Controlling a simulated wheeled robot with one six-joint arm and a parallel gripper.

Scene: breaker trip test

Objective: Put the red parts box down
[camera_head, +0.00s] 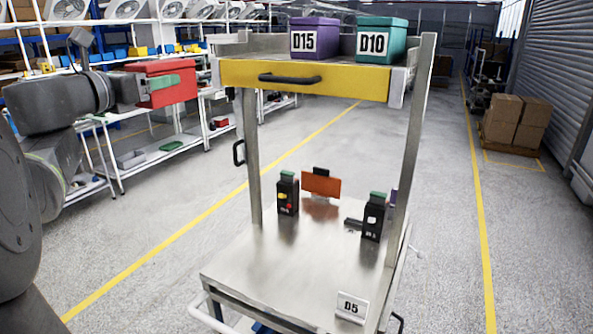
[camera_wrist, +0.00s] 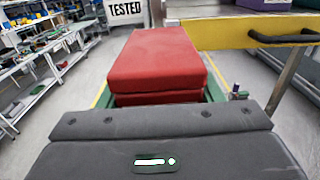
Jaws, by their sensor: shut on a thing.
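The red parts box (camera_head: 158,69) is held in the air at the left, apart from the cart's upper shelf. My gripper (camera_head: 172,81) is shut on it, with a green finger across its near side. In the wrist view the red parts box (camera_wrist: 155,58) fills the middle, and green finger parts show on both sides of it. Its underside and the space below it are hidden in that view.
A metal cart carries a purple D15 box (camera_head: 314,38) and a teal D10 box (camera_head: 382,40) above a yellow drawer (camera_head: 305,79). Its lower deck (camera_head: 290,262) holds black devices, an orange plate (camera_head: 321,184) and a D5 sign (camera_head: 352,306). A TESTED sign (camera_wrist: 124,8) stands beyond.

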